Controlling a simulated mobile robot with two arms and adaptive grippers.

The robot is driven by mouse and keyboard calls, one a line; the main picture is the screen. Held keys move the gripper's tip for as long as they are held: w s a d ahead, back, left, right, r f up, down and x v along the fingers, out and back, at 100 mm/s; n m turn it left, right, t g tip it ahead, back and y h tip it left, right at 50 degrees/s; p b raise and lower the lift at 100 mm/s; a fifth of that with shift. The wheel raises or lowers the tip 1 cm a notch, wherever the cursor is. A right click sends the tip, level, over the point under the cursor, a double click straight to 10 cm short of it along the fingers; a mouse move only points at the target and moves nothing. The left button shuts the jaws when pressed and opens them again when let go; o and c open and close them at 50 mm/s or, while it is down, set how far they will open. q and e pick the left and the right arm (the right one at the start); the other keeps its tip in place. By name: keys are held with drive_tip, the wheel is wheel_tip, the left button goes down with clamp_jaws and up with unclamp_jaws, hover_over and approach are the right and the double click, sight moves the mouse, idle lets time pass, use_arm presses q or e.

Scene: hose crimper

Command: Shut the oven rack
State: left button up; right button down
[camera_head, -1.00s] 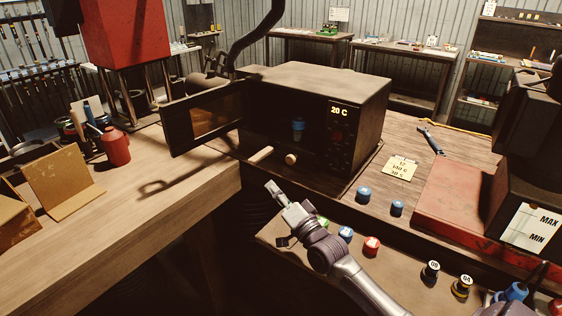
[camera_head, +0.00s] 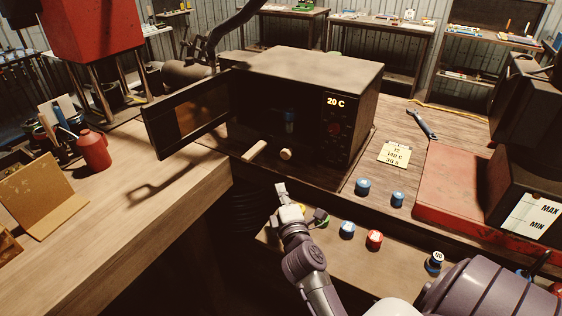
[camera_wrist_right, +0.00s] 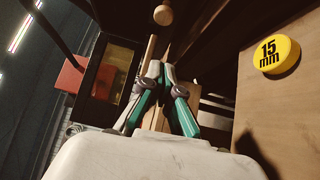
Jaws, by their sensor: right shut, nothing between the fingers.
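The oven (camera_head: 310,68) is a dark box with a "20 C" display, and its door (camera_head: 187,118) stands open to the left. A wooden bar (camera_head: 254,151) and a round wooden knob (camera_head: 285,155) stick out at the bottom of its opening. The knob (camera_wrist_right: 163,14) also shows in the right wrist view. The rack itself is too dark to make out. My left gripper is out of view.
Several coloured caps lie near my right arm, including a blue one (camera_head: 347,230) and a red one (camera_head: 374,239). A yellow "15 mm" cap (camera_wrist_right: 276,55) shows in the wrist view. A red-based machine (camera_head: 455,190) stands right. The left worktop (camera_head: 130,210) has clear room.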

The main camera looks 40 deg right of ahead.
drive_tip(key=w+d+p, duration=0.2)
drive_tip(key=w+d, duration=0.5)
drive_tip(key=w, duration=0.2)
drive_tip(key=shift+r, duration=0.2)
drive_tip(key=shift+d, duration=0.2)
